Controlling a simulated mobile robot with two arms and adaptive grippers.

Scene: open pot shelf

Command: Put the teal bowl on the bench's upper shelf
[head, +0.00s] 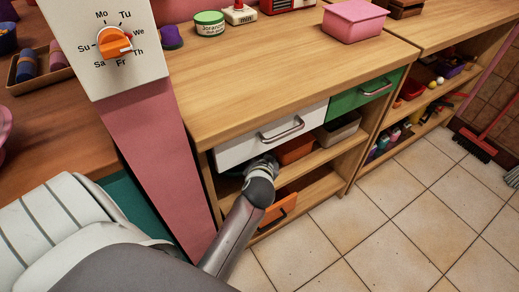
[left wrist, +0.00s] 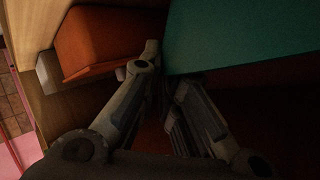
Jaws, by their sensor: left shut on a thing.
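My left gripper (head: 262,168) reaches into the bench's upper shelf (head: 318,160), below the white drawer. The drawer hides its fingertips in the head view. In the left wrist view my left gripper (left wrist: 164,68) is shut at the edge of a large teal surface (left wrist: 240,35), which I take to be the teal bowl. Only part of the bowl shows there, and in the head view it is almost wholly hidden. Whether it rests on the shelf board I cannot tell. My right gripper is in neither view.
An orange bin (head: 296,150) stands on the upper shelf right of my gripper, close to it in the left wrist view (left wrist: 100,38). A grey-beige bin (head: 338,130) is further right.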

